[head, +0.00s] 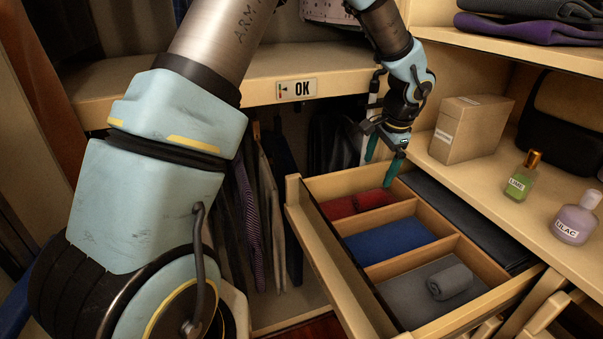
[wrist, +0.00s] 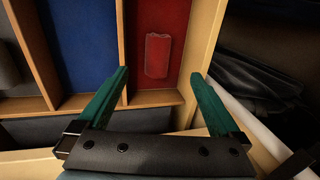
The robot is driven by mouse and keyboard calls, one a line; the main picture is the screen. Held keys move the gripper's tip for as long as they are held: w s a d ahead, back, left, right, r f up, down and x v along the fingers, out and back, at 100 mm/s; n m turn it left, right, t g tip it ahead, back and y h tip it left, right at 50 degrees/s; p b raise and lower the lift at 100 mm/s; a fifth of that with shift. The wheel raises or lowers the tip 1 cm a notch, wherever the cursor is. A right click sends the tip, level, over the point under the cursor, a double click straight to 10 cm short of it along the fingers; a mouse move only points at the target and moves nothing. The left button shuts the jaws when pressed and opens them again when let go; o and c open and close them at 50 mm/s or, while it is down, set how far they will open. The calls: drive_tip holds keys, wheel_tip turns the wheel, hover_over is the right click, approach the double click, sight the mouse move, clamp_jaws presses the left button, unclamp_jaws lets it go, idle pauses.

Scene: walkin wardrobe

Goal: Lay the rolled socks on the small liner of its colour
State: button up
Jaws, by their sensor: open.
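An open drawer (head: 297,207) has compartments with a red liner (head: 338,208), a blue liner (head: 388,236) and a grey liner (head: 404,296). Red rolled socks (head: 372,199) lie on the red liner; they also show in the wrist view (wrist: 157,54). Grey rolled socks (head: 450,282) lie on the grey liner. The blue liner is bare where I see it. My gripper (head: 383,166) is open and empty, pointing down above the far end of the drawer near the red compartment. In the wrist view the red socks appear between and beyond the green fingertips.
A dark cloth fills the long right-hand compartment (head: 465,222). On the shelf to the right stand a box (head: 472,130), a green LIME bottle (head: 521,180) and a LILAC bottle (head: 575,222). Clothes hang left of the drawer.

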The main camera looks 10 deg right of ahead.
drive_tip(key=a+r+n+g, duration=0.15)
drive_tip(key=a+n, duration=0.25)
drive_tip(key=a, duration=0.7)
drive_tip(key=a+r+n, duration=0.2)
drive_tip(key=a+n, duration=0.1)
drive_tip(key=a, duration=0.9)
drive_tip(key=s+a+n, duration=0.3)
drive_tip(key=s+a, duration=0.1)
drive_tip(key=a, duration=0.3)
drive_tip(key=s+a+r+n, duration=0.1)
drive_tip(key=s+a+n, duration=0.3)
drive_tip(key=a, duration=0.3)
drive_tip(key=shift+n+h, duration=0.3)
drive_tip(key=shift+h, duration=0.1)
